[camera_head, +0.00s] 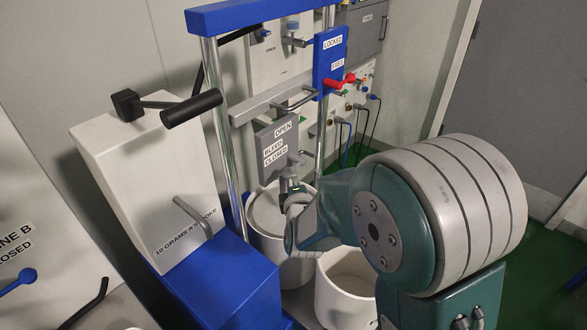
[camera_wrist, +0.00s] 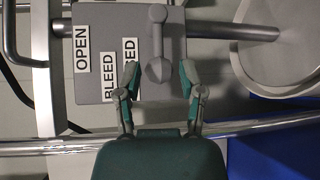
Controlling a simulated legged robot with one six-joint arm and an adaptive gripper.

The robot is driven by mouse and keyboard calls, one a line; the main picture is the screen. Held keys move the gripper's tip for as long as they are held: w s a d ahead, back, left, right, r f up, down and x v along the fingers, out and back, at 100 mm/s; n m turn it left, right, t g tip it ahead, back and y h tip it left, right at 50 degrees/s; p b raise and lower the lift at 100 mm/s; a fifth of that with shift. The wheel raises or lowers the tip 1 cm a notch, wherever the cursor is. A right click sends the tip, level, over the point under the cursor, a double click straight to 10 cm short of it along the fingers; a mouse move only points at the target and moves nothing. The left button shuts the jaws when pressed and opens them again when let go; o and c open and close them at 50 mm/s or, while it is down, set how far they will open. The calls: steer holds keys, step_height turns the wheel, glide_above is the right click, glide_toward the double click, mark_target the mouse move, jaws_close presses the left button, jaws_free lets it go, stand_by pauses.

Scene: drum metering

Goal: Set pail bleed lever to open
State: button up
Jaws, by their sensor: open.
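The bleed plate (camera_head: 275,145) is a grey panel on the drum frame, labelled OPEN at the top, BLEED in the middle and CLOSED below. In the wrist view the plate (camera_wrist: 115,25) appears turned, with OPEN at the left. The grey bleed lever (camera_wrist: 159,40) sits at the CLOSED side, its rounded knob nearest my gripper. My gripper (camera_wrist: 159,72) is open, one finger on each side of the knob, with gaps visible. The left finger covers part of the CLOSED label. In the head view my gripper (camera_head: 291,187) is small at the plate's lower edge, and my arm hides some of it.
A white pail (camera_head: 265,213) stands below the plate, and a second white pail (camera_head: 345,285) is partly behind my arm. Chrome posts (camera_head: 220,120) flank the plate. A blue LOCKED/FREE panel (camera_head: 330,55) with a red handle is above right. A white dispenser (camera_head: 150,160) stands left.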

steer(key=w, duration=0.5)
steer(key=shift+w+a+f, duration=0.1)
steer(key=shift+a+f, duration=0.25)
steer(key=shift+a, duration=0.05)
steer(key=shift+d, duration=0.1)
jaws_close()
